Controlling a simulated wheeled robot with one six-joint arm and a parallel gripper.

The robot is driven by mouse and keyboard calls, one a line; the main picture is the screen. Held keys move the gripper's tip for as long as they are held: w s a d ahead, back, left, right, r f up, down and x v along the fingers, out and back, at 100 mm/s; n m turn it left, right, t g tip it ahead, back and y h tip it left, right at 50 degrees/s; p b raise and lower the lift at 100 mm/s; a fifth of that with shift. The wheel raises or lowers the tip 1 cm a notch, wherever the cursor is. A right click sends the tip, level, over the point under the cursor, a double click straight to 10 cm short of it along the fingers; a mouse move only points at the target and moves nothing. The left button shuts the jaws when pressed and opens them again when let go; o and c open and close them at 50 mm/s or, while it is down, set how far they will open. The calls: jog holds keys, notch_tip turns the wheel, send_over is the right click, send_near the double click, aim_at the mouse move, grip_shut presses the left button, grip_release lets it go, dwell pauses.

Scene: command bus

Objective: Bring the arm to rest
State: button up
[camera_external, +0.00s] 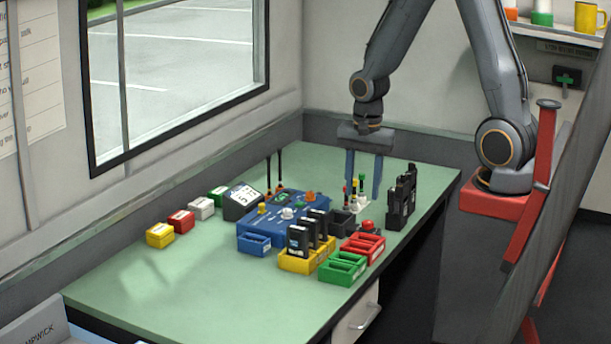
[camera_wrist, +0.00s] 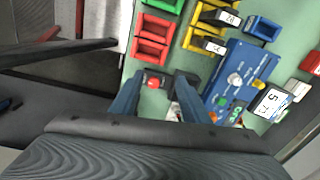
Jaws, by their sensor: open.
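My arm hangs over the far right part of the green desk (camera_external: 130,290), coming from a red base at the right in the external view. My gripper (camera_external: 363,190) points down with its two blue fingers apart and nothing between them that I can see held. It is above a small white block with coloured pegs (camera_external: 360,203); the external view does not settle how high. In the wrist view the fingers (camera_wrist: 158,95) show spread, with a red button (camera_wrist: 154,81) just beyond them.
A blue console (camera_external: 285,218) stands mid-desk. Before it are a yellow rack (camera_external: 297,265) with black radios, a green tray (camera_external: 342,268) and a red tray (camera_external: 364,248). A black charger (camera_external: 401,200) stands at right. The desk's front left is clear.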

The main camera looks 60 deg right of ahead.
jog(key=s+a+r+n, duration=0.2)
jog(key=a+n, duration=0.5)
jog(key=n, duration=0.9)
jog(key=shift+s+a+r+t+b, duration=0.25)
jog(key=shift+s+r+t+b, duration=0.1)
jog(key=shift+s+t+b, duration=0.1)
jog(key=shift+r+p, duration=0.7)
jog(key=shift+r, duration=0.05)
